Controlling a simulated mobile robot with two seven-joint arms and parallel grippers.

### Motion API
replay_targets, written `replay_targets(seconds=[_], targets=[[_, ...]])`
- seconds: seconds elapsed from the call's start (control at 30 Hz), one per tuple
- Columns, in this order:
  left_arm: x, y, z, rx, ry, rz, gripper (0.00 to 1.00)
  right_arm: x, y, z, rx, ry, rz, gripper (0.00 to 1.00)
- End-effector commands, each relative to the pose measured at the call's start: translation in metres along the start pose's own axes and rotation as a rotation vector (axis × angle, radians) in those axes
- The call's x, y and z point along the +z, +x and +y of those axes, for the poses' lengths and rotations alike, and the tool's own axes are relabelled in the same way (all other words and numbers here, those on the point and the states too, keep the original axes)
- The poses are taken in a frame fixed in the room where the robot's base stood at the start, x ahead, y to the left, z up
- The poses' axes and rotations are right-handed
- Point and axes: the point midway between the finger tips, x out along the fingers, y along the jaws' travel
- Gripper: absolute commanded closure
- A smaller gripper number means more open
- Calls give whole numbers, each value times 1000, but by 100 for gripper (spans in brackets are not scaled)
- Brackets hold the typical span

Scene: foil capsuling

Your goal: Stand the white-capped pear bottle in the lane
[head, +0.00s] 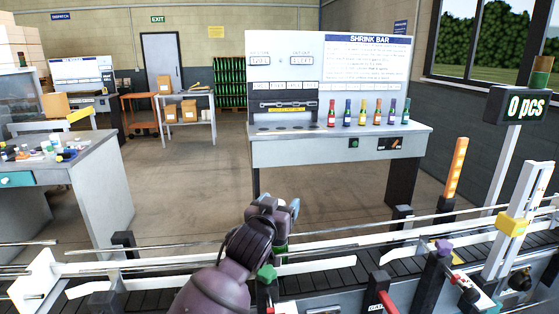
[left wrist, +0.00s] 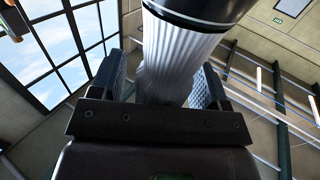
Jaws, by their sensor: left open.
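My left gripper (head: 287,208) is open above the conveyor lane (head: 335,281), seen partly from behind my arm. In the left wrist view a white ribbed cylinder with a dark end (left wrist: 180,65) stands between the open left fingers (left wrist: 165,85); it looks like the white cap and dark body of the bottle, but its full shape is out of frame. In the head view a small green patch (head: 281,248) shows just below the gripper; I cannot tell whether it is part of the bottle. My right gripper is not in view.
Metal guide rails (head: 200,244) and knobbed posts (head: 440,250) line the conveyor. A shrink bar bench (head: 300,148) at the back holds several coloured bottles (head: 362,112). A side table (head: 60,172) with small parts stands left. Open floor lies between them.

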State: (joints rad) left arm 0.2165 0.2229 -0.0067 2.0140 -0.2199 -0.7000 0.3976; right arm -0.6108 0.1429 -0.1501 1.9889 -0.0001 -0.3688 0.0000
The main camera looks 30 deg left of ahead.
Motion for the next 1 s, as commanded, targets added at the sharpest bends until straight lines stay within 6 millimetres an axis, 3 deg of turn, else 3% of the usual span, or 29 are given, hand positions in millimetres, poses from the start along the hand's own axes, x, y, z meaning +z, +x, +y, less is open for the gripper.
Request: replay_targets(seconds=[0.7, 1.0], targets=[[-144, -1, 0, 1, -1, 7, 31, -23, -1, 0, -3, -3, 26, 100], [-181, -1, 0, 1, 0, 4, 31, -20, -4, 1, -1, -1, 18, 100]])
